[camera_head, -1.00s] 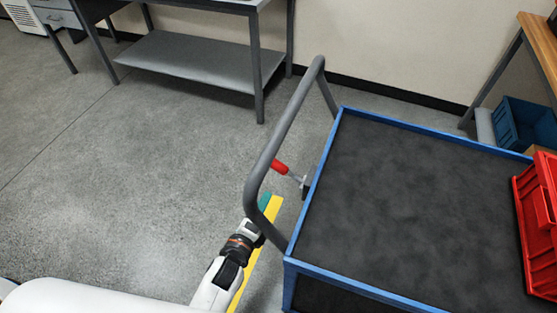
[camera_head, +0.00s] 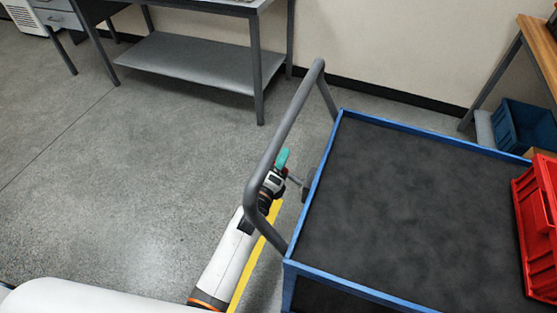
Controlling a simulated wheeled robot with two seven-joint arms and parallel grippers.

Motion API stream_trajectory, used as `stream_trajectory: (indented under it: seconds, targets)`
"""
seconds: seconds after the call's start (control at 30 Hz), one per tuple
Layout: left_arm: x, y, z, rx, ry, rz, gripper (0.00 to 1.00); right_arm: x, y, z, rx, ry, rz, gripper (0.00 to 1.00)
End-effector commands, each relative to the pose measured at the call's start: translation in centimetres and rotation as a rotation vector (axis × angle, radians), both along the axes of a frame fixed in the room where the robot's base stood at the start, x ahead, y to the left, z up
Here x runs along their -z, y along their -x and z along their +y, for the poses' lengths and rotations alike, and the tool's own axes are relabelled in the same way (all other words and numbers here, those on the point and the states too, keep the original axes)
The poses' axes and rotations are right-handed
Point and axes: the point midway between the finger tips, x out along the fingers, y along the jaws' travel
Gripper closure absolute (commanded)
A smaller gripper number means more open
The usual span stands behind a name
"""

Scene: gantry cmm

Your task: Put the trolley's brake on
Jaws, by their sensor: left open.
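The trolley (camera_head: 400,205) has a blue frame, a dark mat top and a grey tubular push handle (camera_head: 289,115) at its left end. The brake lever's grey mount (camera_head: 304,188) shows at the trolley's left side, with a short rod pointing left. The lever's red grip is hidden, or nearly so, by my left gripper (camera_head: 282,160). That gripper has teal fingertips, is open, and lies at the lever just past the push handle's bar. The bar crosses in front of part of the arm. I cannot tell whether the gripper touches the lever. My right gripper is not in view.
A red crate (camera_head: 537,225) stands on the trolley's right side. A yellow floor strip (camera_head: 254,262) runs beside my left arm. A grey bench with a lower shelf (camera_head: 200,62) stands at the back. A blue bin (camera_head: 524,124) is at the far right. The floor at left is clear.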

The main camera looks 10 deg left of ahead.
Motion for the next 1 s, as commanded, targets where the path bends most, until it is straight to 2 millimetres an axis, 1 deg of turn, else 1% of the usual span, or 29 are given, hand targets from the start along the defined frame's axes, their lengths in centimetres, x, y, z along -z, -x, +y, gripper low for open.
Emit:
stream_trajectory:
  seconds: [0.27,0.37,0.5,0.53,0.57,0.83,1.0]
  targets:
    - [0.02,-0.15,-0.03,0.000,0.001,0.001,0.55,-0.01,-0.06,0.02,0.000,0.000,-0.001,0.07]
    - [0.02,-0.14,-0.03,0.000,0.001,0.001,0.70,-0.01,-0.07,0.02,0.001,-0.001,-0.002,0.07]
    - [0.03,-0.13,-0.03,0.000,0.001,0.001,0.93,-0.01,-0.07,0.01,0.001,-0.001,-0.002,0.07]
    - [0.03,-0.13,-0.03,0.000,0.001,0.001,0.97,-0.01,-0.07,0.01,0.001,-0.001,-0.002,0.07]
    - [0.03,-0.13,-0.03,0.000,0.001,0.001,1.00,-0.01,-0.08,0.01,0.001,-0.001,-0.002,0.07]
    - [0.18,-0.13,0.02,0.000,0.010,0.003,1.00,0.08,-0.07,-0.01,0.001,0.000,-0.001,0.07]
    - [0.71,-0.16,0.21,0.000,0.058,0.013,1.00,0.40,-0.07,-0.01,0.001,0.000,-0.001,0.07]
